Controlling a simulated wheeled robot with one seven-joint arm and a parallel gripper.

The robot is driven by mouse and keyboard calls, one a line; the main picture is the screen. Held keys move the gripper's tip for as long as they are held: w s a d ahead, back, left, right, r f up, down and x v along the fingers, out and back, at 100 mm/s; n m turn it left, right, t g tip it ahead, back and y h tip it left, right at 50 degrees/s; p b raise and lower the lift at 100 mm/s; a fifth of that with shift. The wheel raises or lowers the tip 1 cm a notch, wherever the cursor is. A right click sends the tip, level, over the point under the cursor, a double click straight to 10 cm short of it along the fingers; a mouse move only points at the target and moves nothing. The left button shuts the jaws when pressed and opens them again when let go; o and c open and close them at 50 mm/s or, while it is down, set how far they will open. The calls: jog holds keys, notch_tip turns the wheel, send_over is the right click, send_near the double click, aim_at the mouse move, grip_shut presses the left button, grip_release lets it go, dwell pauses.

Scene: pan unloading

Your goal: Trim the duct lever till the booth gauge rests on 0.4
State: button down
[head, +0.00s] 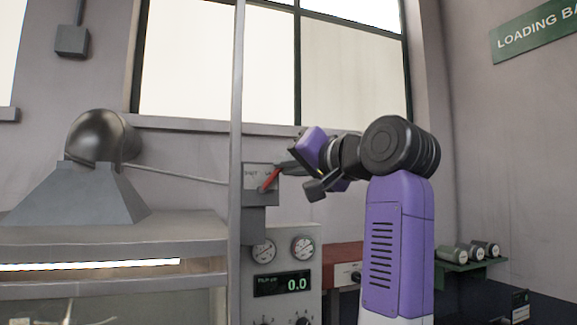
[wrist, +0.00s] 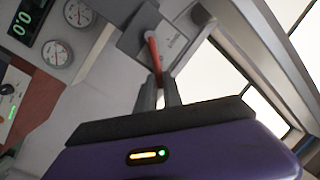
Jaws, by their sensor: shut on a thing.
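The duct lever (head: 270,180) is a red handle on a grey plate fixed to the upright post, slanting up to the right in the head view. My gripper (head: 281,168) reaches it from the right. In the wrist view the red lever (wrist: 153,50) runs down between the two fingers of my gripper (wrist: 160,88), which are shut on its end. A dark digital readout (head: 284,284) on the grey panel shows 0.0 in green. Two round dials, a left one (head: 264,250) and a right one (head: 303,247), sit above it; their needles are too small to read. I cannot tell which is the booth gauge.
A grey hood (head: 85,195) with a metal duct elbow (head: 100,138) stands at the left. The upright post (head: 237,90) is close beside the lever. A green shelf (head: 460,265) with several canisters is at the right.

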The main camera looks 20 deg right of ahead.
dwell(0.3)
jog(key=shift+a+r+n+g+h, duration=0.25)
jog(key=shift+a+n, duration=0.3)
jog(key=shift+n, duration=0.4)
jog(key=shift+a+r+n+g+h, duration=0.25)
jog(key=shift+a+n, duration=0.25)
jog(key=shift+n, duration=0.5)
jog(key=shift+a+r+n+g+h, duration=0.15)
jog(key=shift+a+r+n, duration=0.3)
jog(key=shift+n, duration=0.5)
jog(key=shift+a+f, duration=0.1)
jog(key=c, duration=1.5)
grip_release()
jog(key=shift+s, duration=0.1)
jog(key=b+v, duration=0.3)
jog(key=v, duration=0.4)
jog(key=shift+s, duration=0.35)
